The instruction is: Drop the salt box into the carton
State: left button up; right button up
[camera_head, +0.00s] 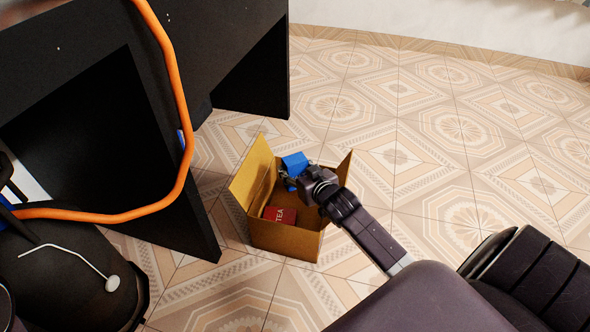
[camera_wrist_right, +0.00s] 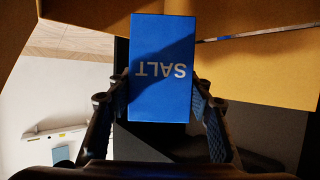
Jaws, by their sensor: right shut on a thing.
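The blue salt box (camera_head: 295,163) is held at the open top of the carton, and its "SALT" label shows upside down in the right wrist view (camera_wrist_right: 162,70). My right gripper (camera_head: 291,180) is shut on it, with a finger on each side of the box in the wrist view (camera_wrist_right: 160,105). The brown cardboard carton (camera_head: 285,239) stands on the floor with its flaps up. A red box marked TEA (camera_head: 280,215) lies inside it. The gripper hides part of the carton's inside. My left gripper does not show.
A black table or counter (camera_head: 190,215) stands left of the carton. An orange hose (camera_head: 184,100) hangs in front of it, and a dark cylinder (camera_head: 70,275) stands at the lower left. The tiled floor (camera_head: 440,150) behind and right of the carton is clear.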

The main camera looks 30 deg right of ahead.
jog(key=shift+f, duration=0.2)
jog(key=o, duration=1)
jog(key=shift+c, duration=0.2)
jog(key=shift+r, duration=0.15)
notch_tip(320, 180, up, 10)
jog(key=shift+f, duration=0.1)
